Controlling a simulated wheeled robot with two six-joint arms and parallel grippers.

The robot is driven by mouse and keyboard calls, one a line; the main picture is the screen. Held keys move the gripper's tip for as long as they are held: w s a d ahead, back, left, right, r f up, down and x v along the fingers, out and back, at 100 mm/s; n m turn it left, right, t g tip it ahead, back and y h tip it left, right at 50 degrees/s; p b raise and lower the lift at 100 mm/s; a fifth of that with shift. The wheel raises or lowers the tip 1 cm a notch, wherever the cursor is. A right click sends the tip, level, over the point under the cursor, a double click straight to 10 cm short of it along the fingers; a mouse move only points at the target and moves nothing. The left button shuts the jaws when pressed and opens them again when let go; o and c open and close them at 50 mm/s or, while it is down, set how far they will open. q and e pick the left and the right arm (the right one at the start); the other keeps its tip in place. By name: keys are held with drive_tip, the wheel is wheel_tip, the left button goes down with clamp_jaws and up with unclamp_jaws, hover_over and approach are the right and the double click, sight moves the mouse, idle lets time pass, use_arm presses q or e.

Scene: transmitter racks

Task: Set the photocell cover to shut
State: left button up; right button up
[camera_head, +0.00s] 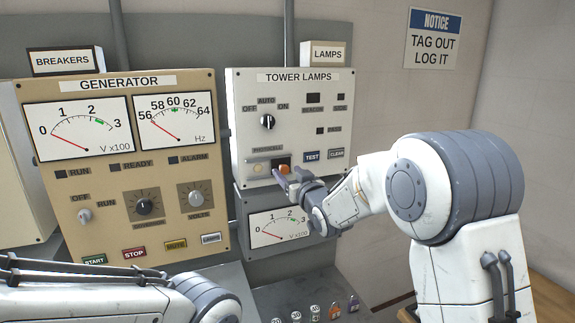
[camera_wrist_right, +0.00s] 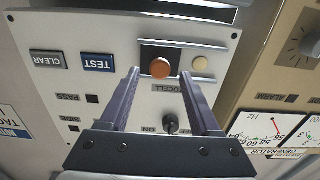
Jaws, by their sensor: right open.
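The photocell cover appears as a dark plate with a round orange knob (camera_head: 284,169) low on the TOWER LAMPS panel (camera_head: 240,110). A cream disc (camera_head: 258,168) shows bare beside it, left in the head view. In the right wrist view, which is upside down, the orange knob (camera_wrist_right: 160,68) sits on its dark backing with the cream disc (camera_wrist_right: 200,63) to its right. My right gripper (camera_head: 284,183) is open at the panel; its fingers (camera_wrist_right: 164,82) flank the knob in the wrist view. I cannot tell whether they touch it. My left gripper is out of view.
The TEST button (camera_head: 312,156) and CLEAR button (camera_head: 337,153) are right of the knob. The OFF/AUTO/ON selector (camera_head: 267,121) is above. A meter (camera_head: 280,227) sits below, partly behind my right gripper. The GENERATOR panel (camera_head: 170,165) stands left.

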drive_tip(key=shift+w+a, duration=0.2)
drive_tip(key=shift+w, duration=0.4)
clamp_jaws()
idle(1.1)
